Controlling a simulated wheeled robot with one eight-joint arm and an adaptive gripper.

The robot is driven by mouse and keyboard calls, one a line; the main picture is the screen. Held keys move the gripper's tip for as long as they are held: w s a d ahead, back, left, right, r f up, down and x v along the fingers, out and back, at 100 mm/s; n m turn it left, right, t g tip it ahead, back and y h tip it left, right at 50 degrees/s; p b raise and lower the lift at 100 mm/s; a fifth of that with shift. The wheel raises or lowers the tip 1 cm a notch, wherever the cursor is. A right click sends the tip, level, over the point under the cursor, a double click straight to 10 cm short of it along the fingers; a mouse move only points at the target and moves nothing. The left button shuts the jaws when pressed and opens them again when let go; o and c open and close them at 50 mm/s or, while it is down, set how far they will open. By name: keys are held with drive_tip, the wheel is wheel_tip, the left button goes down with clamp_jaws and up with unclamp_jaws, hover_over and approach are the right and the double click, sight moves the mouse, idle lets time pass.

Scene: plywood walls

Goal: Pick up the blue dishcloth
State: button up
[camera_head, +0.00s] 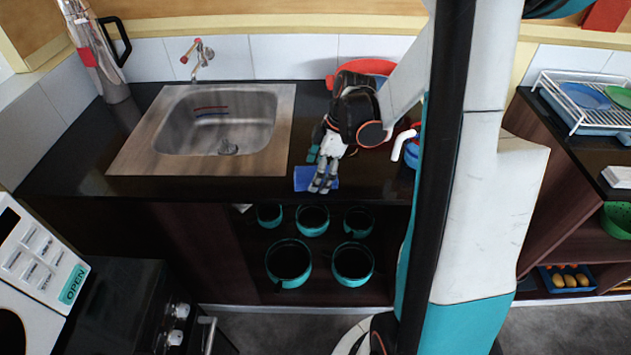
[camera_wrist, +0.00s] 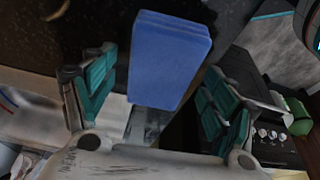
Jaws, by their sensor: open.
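The blue dishcloth (camera_head: 312,178) lies on the dark counter near its front edge, to the right of the sink. It looks like a flat blue rectangle. In the head view my gripper (camera_head: 323,187) is over the cloth and hides part of it. In the wrist view the blue dishcloth (camera_wrist: 168,58) shows as a block between and beyond the fingers of my gripper (camera_wrist: 155,100). The fingers are spread apart, one on each side, with visible gaps to the cloth. I cannot tell how high the fingertips are above the counter.
The sink (camera_head: 215,122) with a wooden surround is to the left. A red bowl (camera_head: 345,72) stands behind my arm. Teal pots (camera_head: 290,262) sit on the shelf below the counter. A dish rack (camera_head: 590,100) is at the far right.

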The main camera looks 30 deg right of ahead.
drive_tip(key=shift+a+f, duration=0.1)
drive_tip(key=shift+f, duration=0.3)
drive_tip(key=c, duration=1.1)
drive_tip(key=shift+c, duration=0.2)
drive_tip(key=shift+r, duration=0.1)
wheel_tip(320, 180, up, 20)
drive_tip(key=p, duration=0.6)
drive_tip(key=shift+p, duration=0.3)
drive_tip(key=shift+o, duration=0.5)
